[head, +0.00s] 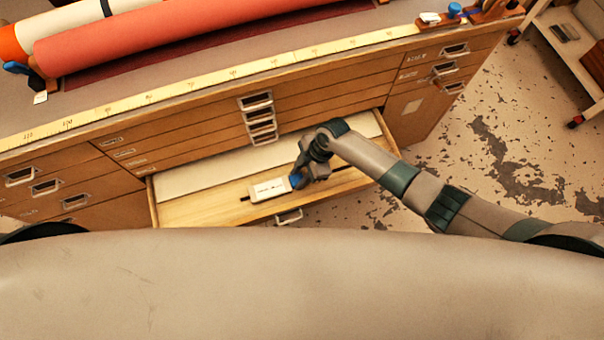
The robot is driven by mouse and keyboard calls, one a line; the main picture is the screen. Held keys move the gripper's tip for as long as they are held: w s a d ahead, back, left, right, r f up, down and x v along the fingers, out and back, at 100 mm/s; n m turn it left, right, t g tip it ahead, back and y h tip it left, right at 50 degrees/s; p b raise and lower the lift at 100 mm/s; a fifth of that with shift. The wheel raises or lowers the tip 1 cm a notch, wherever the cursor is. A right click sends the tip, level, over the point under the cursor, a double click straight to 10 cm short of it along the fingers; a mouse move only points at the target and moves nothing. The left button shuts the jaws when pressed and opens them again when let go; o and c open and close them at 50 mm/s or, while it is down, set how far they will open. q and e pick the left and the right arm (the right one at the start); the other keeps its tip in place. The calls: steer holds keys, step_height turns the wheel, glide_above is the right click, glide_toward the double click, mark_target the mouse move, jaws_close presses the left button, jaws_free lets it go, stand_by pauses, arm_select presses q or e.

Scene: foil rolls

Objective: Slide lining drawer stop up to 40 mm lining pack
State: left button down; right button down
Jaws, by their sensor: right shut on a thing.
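The lining drawer (190,212) is pulled out of the cabinet front. A long pale flat sheet or pack (215,172), probably the lining pack, lies along the back of the drawer. A small white labelled block with a blue end, which looks like the drawer stop (268,189), sits on a dark slot in the bare wooden drawer floor, in front of the pale sheet with wood between them. My right gripper (299,178) reaches down into the drawer and is shut at the block's blue right end; the fingertips are partly hidden. My left gripper is out of the picture.
The cabinet top carries red and orange rolls (180,35) and a long yellow ruler (210,85) along its front edge. Closed drawers with metal handles (258,115) are above the open drawer. Worn floor (470,150) is clear to the right. A shelf cart (570,50) stands at top right.

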steer(key=c, duration=1.3)
jaws_free()
steer(key=shift+r, duration=0.1)
steer(key=b+v, duration=0.2)
steer(key=v, duration=1.5)
steer(key=shift+d+r, duration=0.1)
steer(key=shift+r, duration=0.05)
steer(key=shift+s, duration=0.1)
